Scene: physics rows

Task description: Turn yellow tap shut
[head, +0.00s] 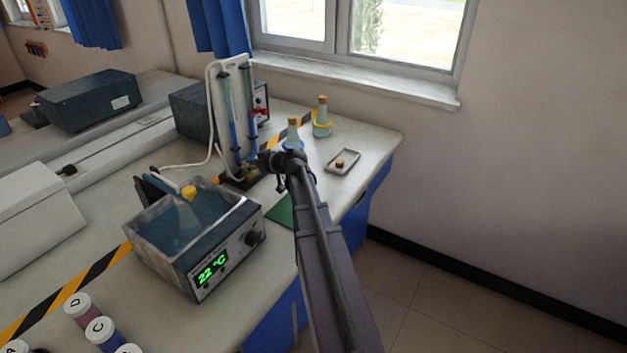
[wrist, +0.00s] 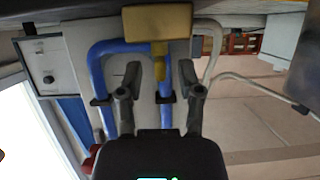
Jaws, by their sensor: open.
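The yellow tap (wrist: 157,24) shows at the top of the wrist view as a wide block on a short yellow stem. The block lies across the line of the blue tubes (wrist: 97,70) behind it. I cannot tell whether the fingers touch the tap. In the head view my gripper (head: 272,163) is at the foot of the glass tube stand (head: 235,120), and the tap is mostly hidden there.
A water bath (head: 225,262) reading 22 °C, with a flask in it, stands in front. Two corked flasks (head: 322,120) (head: 293,134) and a small tray (head: 346,168) are behind and right of my gripper. A white hose (head: 180,168) loops left of the stand.

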